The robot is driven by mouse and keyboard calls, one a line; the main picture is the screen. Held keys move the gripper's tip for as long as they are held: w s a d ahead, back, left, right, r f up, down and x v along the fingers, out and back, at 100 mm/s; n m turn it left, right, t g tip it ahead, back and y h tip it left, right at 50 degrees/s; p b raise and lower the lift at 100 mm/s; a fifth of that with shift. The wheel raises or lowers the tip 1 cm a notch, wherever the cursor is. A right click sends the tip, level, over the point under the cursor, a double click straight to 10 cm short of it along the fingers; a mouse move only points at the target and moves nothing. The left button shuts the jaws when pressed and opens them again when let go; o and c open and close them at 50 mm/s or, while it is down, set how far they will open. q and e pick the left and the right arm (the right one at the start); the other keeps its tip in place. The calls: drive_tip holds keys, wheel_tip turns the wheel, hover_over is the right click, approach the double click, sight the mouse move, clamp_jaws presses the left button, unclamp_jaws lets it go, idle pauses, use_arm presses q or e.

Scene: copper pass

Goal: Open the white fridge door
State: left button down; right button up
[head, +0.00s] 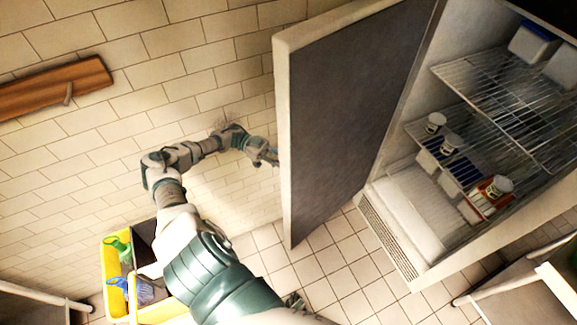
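The white fridge (472,262) stands at the right with its inside showing. Its door (345,110) is swung wide open to the left, with the dark inner panel facing me and a pale edge on its left side. My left arm comes up from the bottom of the picture. Its gripper (267,154) is at the outer side of the door, right by the pale left edge. The fingertips are small and partly hidden by the door, so I cannot tell whether they touch or grip anything.
Wire shelves (500,85) in the fridge hold tubs and several small jars. A yellow bin (118,305) with bottles stands on the floor at the lower left. A wooden rack (55,88) hangs on the tiled wall. Tiled floor (325,265) is clear below the door.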

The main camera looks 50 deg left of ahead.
use_arm(q)
drive_tip(key=shift+a+r, duration=0.1)
drive_tip(key=shift+a, duration=0.75)
drive_tip(key=c, duration=1)
unclamp_jaws()
drive_tip(key=shift+w+d, duration=0.1)
drive_tip(key=shift+d, duration=0.35)
drive_tip(key=r, duration=1)
drive_tip(key=shift+d+r, duration=0.1)
drive_tip(key=shift+d, duration=0.2)
drive_tip(key=shift+a+f, duration=0.2)
drive_tip(key=shift+a, duration=0.1)
